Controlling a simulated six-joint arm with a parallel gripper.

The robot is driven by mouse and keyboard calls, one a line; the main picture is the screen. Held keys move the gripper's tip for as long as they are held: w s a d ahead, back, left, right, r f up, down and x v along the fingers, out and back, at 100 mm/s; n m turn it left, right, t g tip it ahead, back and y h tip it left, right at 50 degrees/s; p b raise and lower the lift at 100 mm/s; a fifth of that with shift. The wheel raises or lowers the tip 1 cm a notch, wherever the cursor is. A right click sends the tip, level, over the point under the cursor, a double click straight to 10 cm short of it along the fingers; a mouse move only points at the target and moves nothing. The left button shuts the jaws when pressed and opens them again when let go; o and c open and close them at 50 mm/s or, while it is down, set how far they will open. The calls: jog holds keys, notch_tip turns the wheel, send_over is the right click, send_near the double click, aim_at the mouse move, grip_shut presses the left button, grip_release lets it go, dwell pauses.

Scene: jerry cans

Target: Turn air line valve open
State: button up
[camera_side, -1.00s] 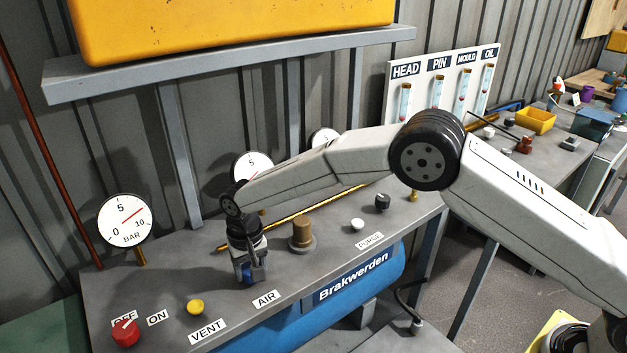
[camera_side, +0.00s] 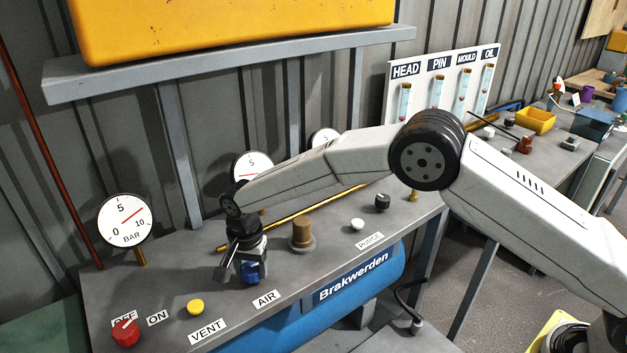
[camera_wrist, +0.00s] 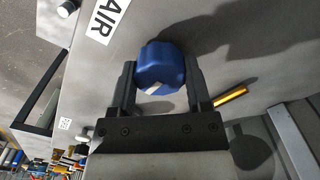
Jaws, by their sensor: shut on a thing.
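The blue air valve knob (camera_side: 251,271) sits on the grey bench top behind the AIR label (camera_side: 266,298). My gripper (camera_side: 240,268) points down at it, with its dark fingers on either side of the knob. In the wrist view, the blue knob (camera_wrist: 160,64) lies between the two fingers of my gripper (camera_wrist: 161,75), which are shut on it. A white pointer mark shows on the knob's face, on the side towards the gripper's palm. The AIR label (camera_wrist: 107,18) also shows in the wrist view, upper left of the knob.
A yellow button (camera_side: 195,307) and a red switch (camera_side: 125,333) are to the left. Gauges (camera_side: 126,220) stand along the back, with a brass pipe (camera_side: 290,221) behind the controls.

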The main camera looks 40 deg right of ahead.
aim_at(251, 267)
dwell(0.3)
jog(key=o, duration=1.3)
jog(key=shift+r, duration=0.15)
jog(key=shift+r, duration=3.75)
